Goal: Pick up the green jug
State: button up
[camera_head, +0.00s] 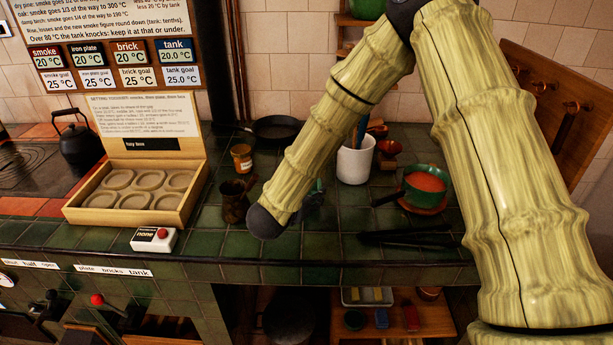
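A small dark teal-green thing (314,198) stands on the green tiled counter (285,248), just right of the lower end of my arm. My arm hides much of it, so I cannot tell for sure that it is the green jug. My arm comes down from the top and ends in view at a dark rounded joint over the counter's front part. My gripper's fingers do not show.
A copper pot (235,203) and a small jar (242,158) stand left of my arm. A white crock (354,160), a green pan with orange contents (425,182) and black tongs (408,237) lie right. A wooden box (183,205) and red button (154,240) are left.

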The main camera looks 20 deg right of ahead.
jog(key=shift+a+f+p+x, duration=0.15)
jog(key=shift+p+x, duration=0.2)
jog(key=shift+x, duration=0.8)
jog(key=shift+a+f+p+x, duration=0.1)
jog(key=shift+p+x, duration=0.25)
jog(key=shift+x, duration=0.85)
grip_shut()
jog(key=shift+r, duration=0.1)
